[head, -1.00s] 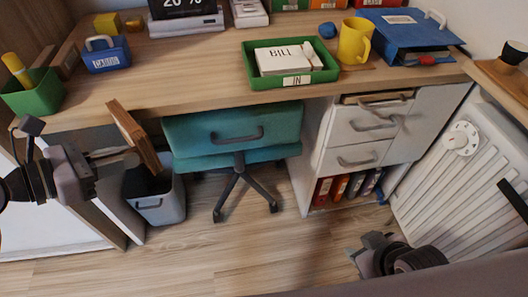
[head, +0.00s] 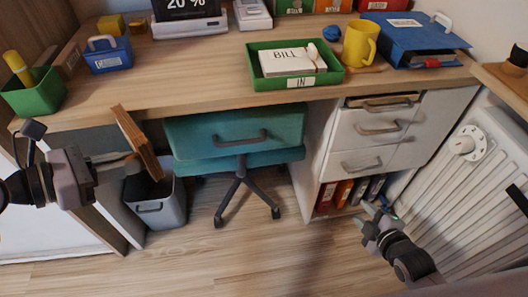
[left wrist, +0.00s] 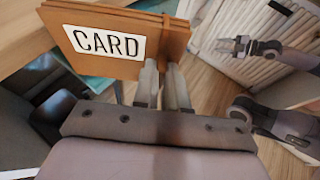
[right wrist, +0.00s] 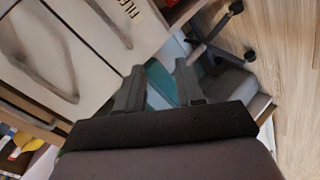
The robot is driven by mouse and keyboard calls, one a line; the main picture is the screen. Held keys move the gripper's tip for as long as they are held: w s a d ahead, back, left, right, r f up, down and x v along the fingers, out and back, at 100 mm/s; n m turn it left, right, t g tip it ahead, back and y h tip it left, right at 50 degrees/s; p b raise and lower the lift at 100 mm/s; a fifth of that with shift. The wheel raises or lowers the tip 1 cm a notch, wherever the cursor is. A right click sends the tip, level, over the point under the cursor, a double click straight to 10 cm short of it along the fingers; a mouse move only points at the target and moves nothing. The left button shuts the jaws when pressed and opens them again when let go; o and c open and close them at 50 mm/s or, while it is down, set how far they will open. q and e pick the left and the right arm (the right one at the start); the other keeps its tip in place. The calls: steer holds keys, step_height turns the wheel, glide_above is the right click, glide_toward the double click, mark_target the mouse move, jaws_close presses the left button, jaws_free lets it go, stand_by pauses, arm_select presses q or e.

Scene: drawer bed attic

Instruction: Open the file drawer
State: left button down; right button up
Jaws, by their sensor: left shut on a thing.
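The white drawer unit (head: 335,135) stands under the right side of the desk. Its front has pale drawer faces with grey handles, including an upper handle (head: 378,129) and a lower handle (head: 362,166). In the right wrist view, a pale front (right wrist: 95,35) with grey handles carries a partly cut-off label beginning "FILE" (right wrist: 130,8). My right gripper (head: 372,213) is open and empty, low in front of the unit and apart from the handles; its spread fingers show in the right wrist view (right wrist: 160,72). My left gripper (head: 135,165) is shut on a brown wooden-looking CARD piece (left wrist: 150,38).
A teal chair (head: 235,135) stands left of the unit, beside a grey bin (head: 163,210). Several binders (head: 345,192) fill the unit's bottom shelf. A white radiator (head: 465,200) is at the right. A green IN tray (head: 260,83) sits on the desk.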

steer(key=shift+w+d+n+t, duration=1.7)
steer(key=shift+d+n, duration=0.8)
steer(key=shift+d, duration=0.6)
steer(key=b+x, duration=0.5)
steer(key=x, duration=0.6)
steer(key=shift+w+r, duration=0.2)
steer(key=shift+w, duration=0.1)
steer(key=shift+a, duration=0.1)
jaws_close()
